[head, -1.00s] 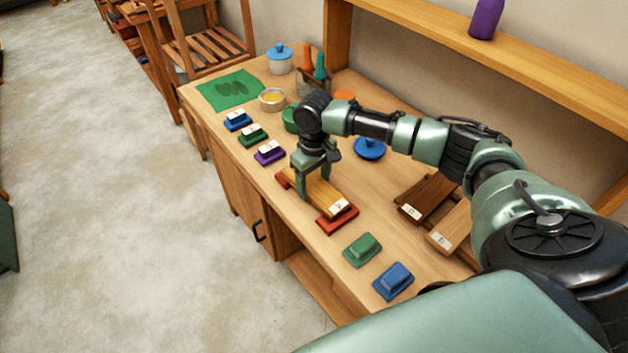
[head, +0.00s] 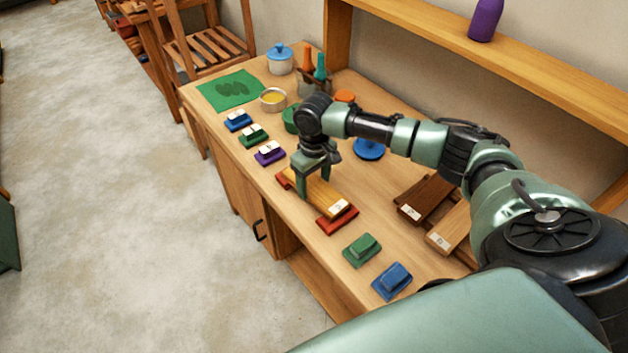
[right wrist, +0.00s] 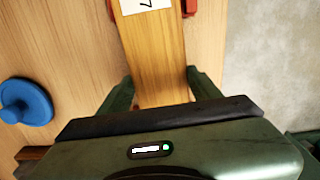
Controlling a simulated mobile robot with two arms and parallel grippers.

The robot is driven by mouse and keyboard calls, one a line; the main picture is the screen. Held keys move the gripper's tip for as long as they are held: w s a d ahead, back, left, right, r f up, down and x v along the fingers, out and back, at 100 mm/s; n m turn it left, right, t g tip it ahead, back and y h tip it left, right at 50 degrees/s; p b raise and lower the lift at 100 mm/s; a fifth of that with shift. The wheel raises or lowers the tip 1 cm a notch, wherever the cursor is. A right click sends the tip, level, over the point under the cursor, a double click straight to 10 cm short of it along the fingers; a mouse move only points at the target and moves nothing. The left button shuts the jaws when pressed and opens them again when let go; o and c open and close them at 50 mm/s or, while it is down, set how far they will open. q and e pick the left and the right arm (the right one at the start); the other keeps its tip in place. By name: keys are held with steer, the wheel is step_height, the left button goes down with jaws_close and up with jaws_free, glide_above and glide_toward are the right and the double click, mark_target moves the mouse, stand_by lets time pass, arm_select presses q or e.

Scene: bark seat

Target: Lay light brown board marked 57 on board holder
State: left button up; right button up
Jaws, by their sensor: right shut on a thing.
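The light brown board (head: 325,198) has a white label at its near end. In the right wrist view this board (right wrist: 158,60) runs between my fingers, and a 7 shows on its partly cut-off label. My right gripper (head: 314,188) is shut on the board towards its far end. The board holder shows as red supports (head: 338,222) under the board's near end and at its far end. The board lies along the holder, at or just above it; I cannot tell whether it touches. My left gripper is not in view.
A dark brown board (head: 428,199) and another light brown board (head: 449,229) lie at the right. Green (head: 362,249) and blue (head: 392,280) blocks stand nearer me. Small labelled blocks, including a purple one (head: 270,153), line the left edge. A blue lid (head: 369,149) lies behind.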

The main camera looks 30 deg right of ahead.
steer(key=shift+s+a+f, duration=0.15)
steer(key=shift+s+f, duration=0.25)
steer(key=shift+f, duration=0.15)
steer(key=shift+c, duration=0.8)
steer(key=o, duration=1.6)
steer(key=shift+c, duration=0.2)
steer(key=shift+o, duration=1.3)
steer(key=shift+w, duration=0.25)
steer(key=shift+o, duration=1.2)
steer(key=shift+r, duration=0.2)
